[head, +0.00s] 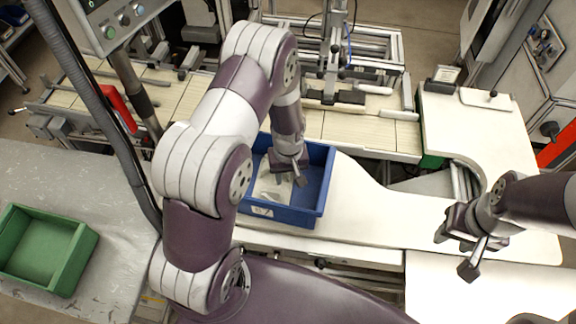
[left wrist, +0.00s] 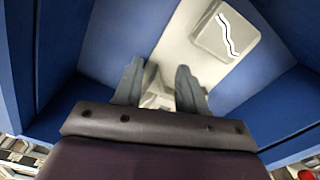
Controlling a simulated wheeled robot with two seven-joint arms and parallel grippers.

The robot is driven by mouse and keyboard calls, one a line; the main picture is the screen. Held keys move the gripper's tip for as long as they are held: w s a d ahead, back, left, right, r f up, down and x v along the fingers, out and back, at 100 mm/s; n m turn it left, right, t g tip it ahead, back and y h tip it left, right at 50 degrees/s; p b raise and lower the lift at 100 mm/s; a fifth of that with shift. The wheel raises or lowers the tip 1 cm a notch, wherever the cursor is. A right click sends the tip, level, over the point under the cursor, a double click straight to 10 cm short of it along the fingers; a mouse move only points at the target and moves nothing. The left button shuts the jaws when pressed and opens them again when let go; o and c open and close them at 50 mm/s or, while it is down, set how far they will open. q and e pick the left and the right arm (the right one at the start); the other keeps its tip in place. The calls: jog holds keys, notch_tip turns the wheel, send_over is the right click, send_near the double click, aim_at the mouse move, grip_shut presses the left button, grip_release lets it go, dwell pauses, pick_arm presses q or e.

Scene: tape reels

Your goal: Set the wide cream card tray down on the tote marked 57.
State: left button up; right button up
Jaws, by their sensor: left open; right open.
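A blue tote (head: 310,214) stands on the white conveyor in the middle, with a small white label (head: 262,211) on its front; the label seems to read 57 but is blurred. A pale cream piece (head: 268,190), apparently the card tray, lies inside it, partly hidden by my arm. In the left wrist view a cream strip (left wrist: 180,55) with a raised block and a dark-and-white wavy line shows between blue walls. My left gripper (head: 298,180) is open inside the tote, fingers pointing down at the cream piece. My right gripper (head: 468,258) is open and empty over the right-hand white surface.
A green tote (head: 45,250) sits on the grey worn table at the left. The white surface right of the blue tote is mostly clear. A grey post and hose stand at the left.

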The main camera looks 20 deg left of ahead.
pick_arm(q)
notch_tip(320, 180, up, 11)
jog(key=b, duration=0.3)
jog(key=s+r+m, duration=0.2)
jog(key=s+m, duration=0.1)
jog(key=s, duration=0.2)
jog(key=s+d+r+m+t, duration=0.1)
jog(key=s+r+m, duration=0.1)
jog(key=s, duration=0.4)
jog(key=shift+d+r+m, duration=0.25)
jog(key=shift+r+m, duration=0.1)
jog(key=shift+m, duration=0.35)
